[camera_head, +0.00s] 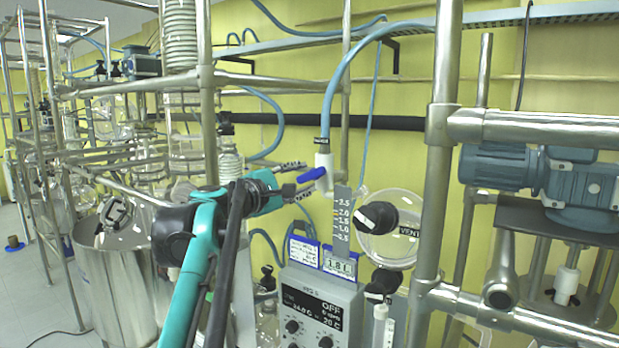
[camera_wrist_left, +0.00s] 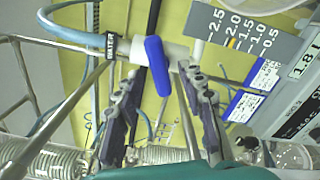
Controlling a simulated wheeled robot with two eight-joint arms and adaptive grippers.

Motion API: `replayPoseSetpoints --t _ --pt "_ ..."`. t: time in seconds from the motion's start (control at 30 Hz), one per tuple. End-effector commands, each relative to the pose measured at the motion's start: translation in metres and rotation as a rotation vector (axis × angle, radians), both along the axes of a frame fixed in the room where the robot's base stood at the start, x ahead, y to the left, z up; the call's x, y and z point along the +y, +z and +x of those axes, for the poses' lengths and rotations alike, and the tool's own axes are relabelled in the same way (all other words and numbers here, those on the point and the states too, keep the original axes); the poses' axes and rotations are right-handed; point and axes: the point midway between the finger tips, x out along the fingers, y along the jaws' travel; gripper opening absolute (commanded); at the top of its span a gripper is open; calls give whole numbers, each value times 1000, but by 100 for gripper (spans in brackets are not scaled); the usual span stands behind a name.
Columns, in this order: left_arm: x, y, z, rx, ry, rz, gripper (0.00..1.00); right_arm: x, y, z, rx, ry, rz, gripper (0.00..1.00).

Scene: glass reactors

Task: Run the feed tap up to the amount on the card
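The feed tap is a white body (camera_head: 324,161) under a blue hose, with a blue lever (camera_head: 312,174) sticking out to the left, crosswise to the body. In the left wrist view, the lever (camera_wrist_left: 157,66) lies across the white pipe, between the fingertips. My left gripper (camera_head: 298,178) is open around the lever's end; clear contact does not show. A grey scale (camera_head: 342,214) beneath the tap is marked 0.5 to 2.5, with coloured ticks near 2.0. I cannot make out a liquid level. My right gripper is out of view.
A black VENT knob (camera_head: 376,216) on a glass flange is right of the scale. A steel post (camera_head: 436,160) and blue-grey motor (camera_head: 545,178) stand at right. A steel vessel (camera_head: 120,285) is at left.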

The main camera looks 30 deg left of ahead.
Motion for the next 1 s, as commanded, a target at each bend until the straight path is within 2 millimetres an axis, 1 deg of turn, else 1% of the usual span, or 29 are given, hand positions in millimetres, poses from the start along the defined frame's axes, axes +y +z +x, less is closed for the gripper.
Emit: replayPoseSetpoints --t 0.03,0.2,0.3,0.4,0.53,1.0 --pt "2 0 -13 0 5 0 40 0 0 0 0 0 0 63" --pt "5 0 -48 0 4 0 40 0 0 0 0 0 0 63" --pt "6 0 -63 1 4 0 40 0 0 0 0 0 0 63" --pt "7 0 -72 0 3 -1 40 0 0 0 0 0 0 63" --pt "6 0 -76 1 1 -1 40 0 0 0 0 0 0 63" --pt "6 0 -76 1 1 -1 40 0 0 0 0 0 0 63"
